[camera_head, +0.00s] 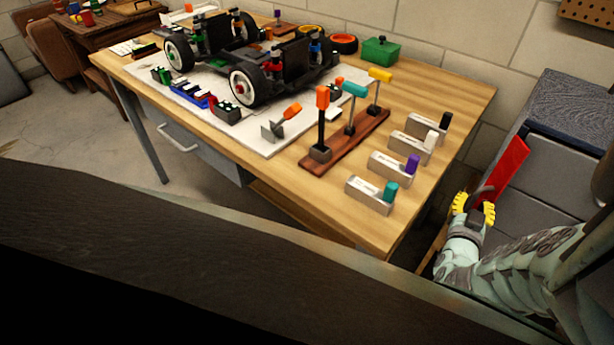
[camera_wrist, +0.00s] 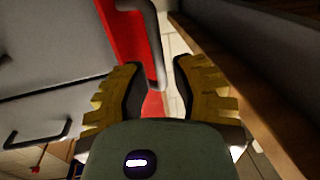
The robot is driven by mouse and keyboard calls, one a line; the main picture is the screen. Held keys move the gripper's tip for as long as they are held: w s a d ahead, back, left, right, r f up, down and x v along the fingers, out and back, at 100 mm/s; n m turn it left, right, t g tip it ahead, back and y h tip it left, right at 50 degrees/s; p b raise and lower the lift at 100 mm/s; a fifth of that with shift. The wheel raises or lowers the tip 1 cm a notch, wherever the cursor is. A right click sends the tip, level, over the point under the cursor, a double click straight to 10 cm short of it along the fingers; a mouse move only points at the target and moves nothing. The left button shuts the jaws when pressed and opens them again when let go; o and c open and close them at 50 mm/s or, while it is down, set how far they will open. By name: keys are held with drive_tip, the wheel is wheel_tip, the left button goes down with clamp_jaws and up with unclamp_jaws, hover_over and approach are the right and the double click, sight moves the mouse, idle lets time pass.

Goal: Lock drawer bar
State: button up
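My gripper (camera_head: 474,208) is at the near, lower end of the bar. In the wrist view my gripper's yellow fingers (camera_wrist: 160,75) are apart, with the handle's lower end showing between the fingertips. I cannot tell whether they touch it. Part of the bar's lower end is hidden by my gripper.
The wooden workbench (camera_head: 455,100) stands close left of my arm, and its edge (camera_wrist: 240,75) runs along the right in the wrist view. A car chassis (camera_head: 285,70), tools and labelled blocks sit on it. A drawer handle (camera_wrist: 38,136) sticks out at lower left.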

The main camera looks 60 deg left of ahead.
drive_tip(key=shift+x, duration=0.75)
drive_tip(key=shift+o, duration=0.3)
clamp_jaws()
